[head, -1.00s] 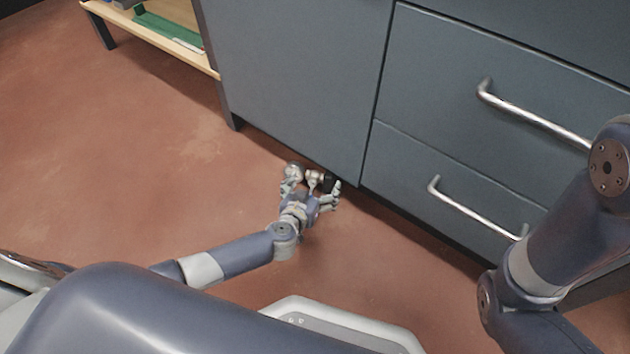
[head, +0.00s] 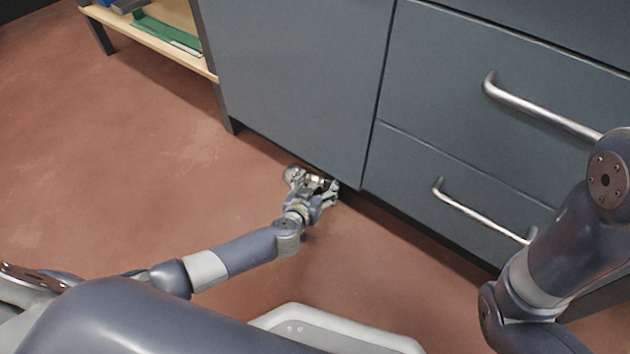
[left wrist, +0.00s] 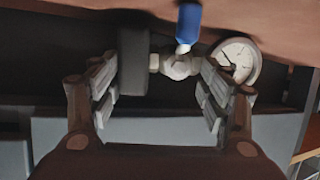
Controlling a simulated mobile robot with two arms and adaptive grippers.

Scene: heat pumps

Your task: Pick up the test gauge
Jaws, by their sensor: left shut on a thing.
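The test gauge (left wrist: 237,60) has a round white dial, a pale metal fitting and a blue part, with a dark block-like part at its other side, in the left wrist view. In the head view the gauge (head: 292,173) is small and partly hidden by my fingers, low at the foot of the grey cabinet. My left gripper (head: 314,185) is shut on it. In the left wrist view the gripper's fingers (left wrist: 158,85) stand on either side of the fitting, with the dial outside the right finger. My right gripper is out of view.
The grey cabinet (head: 290,80) with a door and drawers stands right behind the gripper. Its metal handles (head: 540,108) stick out at the right, near my right arm. A wooden shelf (head: 150,40) with a green item (head: 165,33) is at the upper left. The red floor (head: 120,150) is clear at left.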

